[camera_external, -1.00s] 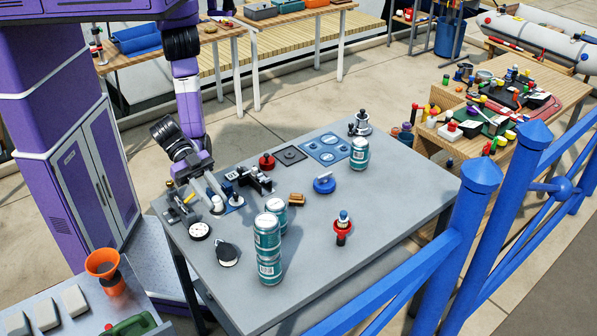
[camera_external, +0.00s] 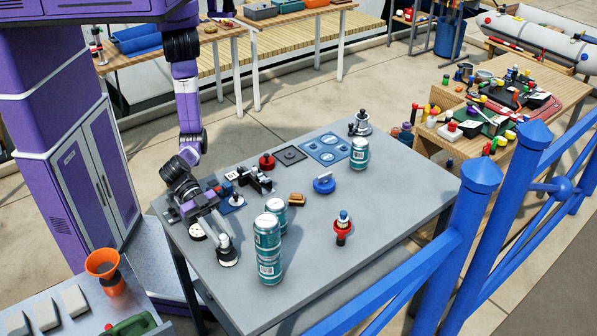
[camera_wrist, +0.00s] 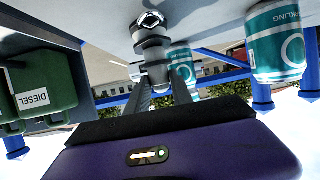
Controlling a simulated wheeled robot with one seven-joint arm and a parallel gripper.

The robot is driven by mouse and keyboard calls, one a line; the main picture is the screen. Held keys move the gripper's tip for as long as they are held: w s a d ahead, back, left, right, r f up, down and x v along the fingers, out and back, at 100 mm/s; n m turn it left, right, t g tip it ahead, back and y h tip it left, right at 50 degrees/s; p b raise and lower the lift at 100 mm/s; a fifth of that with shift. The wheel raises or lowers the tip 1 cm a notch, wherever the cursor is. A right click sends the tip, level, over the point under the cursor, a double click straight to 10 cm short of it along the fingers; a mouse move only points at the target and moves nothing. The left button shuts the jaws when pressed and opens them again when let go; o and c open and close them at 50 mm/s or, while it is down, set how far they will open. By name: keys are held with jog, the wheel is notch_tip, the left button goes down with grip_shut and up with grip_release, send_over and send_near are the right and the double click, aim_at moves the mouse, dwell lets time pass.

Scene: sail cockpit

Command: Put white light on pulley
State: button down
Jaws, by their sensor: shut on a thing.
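The white light (camera_external: 224,241) is a small pale cylinder between the fingertips of my gripper (camera_external: 222,236). In the wrist view the light (camera_wrist: 153,52) looks grey and upright, with my gripper (camera_wrist: 160,82) shut on it. The pulley (camera_external: 228,260), a flat dark and pale piece, lies on the grey table near its front left edge, right under the light. In the wrist view the pulley (camera_wrist: 150,19) shows as a pale shape with a dark outline at the light's end. I cannot tell whether light and pulley touch.
Teal cans (camera_external: 268,250), two stacked and one behind, stand close right of my gripper. A round white-faced piece (camera_external: 197,232) lies just left. A red-and-blue piece (camera_external: 342,228) and a blue round piece (camera_external: 324,184) stand farther right. The table's front right is clear.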

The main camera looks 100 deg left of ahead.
jog(key=c, duration=1.1)
grip_release()
jog(key=shift+f, duration=0.1)
jog(key=shift+r, duration=0.25)
jog(key=shift+s+a, duration=0.25)
jog(key=shift+s, duration=0.05)
jog(key=b+v, duration=0.1)
jog(key=v, duration=1)
jog(key=shift+a, duration=0.1)
